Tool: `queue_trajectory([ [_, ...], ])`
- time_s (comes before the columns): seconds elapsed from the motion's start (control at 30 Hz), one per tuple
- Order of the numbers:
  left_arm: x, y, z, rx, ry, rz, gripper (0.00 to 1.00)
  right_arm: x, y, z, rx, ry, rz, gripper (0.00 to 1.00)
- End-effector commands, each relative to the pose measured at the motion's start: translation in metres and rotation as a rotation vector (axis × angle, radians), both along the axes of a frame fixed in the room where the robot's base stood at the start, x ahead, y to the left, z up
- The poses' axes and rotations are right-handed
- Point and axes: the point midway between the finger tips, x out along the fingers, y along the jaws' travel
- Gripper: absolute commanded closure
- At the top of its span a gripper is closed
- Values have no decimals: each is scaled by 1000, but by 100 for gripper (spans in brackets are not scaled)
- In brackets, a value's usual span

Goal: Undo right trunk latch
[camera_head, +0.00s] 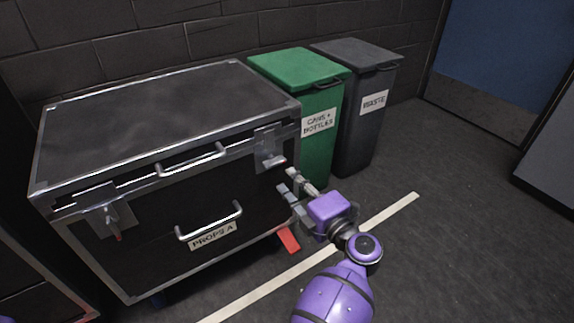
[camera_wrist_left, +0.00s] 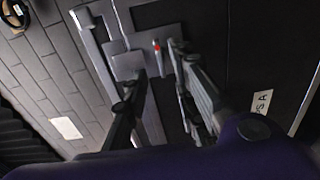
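The black trunk (camera_head: 75,265) with metal edges and a "PROPS A" label stands at the left in the head view, lid down. Its right latch (camera_head: 268,142) is on the front near the right corner, with a small red-tipped lever. The latch plate also shows in the left wrist view (camera_wrist_left: 170,38), with the red tip between my finger ends. My left gripper (camera_head: 287,181) is open and empty, just below and to the right of the latch. Its fingers also show in the left wrist view (camera_wrist_left: 152,58). I cannot tell whether they touch the lever. My right gripper is not in view.
The left latch (camera_head: 110,216) hangs at the trunk's front left. Two handles, an upper (camera_head: 190,160) and a lower (camera_head: 209,222), stick out from the front. A green bin (camera_head: 318,155) and a grey bin (camera_head: 365,135) stand beside the trunk.

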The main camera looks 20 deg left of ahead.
Motion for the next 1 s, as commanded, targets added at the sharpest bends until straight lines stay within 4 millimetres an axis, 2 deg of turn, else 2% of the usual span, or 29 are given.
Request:
queue_trajectory([
  [0.13, 6, 13, -1, 6, 2, 15, 75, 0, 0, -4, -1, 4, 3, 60],
  [0.5, 40, 56, 0, 8, 0, 11, 75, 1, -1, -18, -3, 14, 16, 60],
  [0.9, 46, 63, 2, 6, 0, 10, 75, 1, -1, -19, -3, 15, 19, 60],
  [1.0, 46, 63, 2, 6, 0, 10, 88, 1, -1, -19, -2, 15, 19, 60],
])
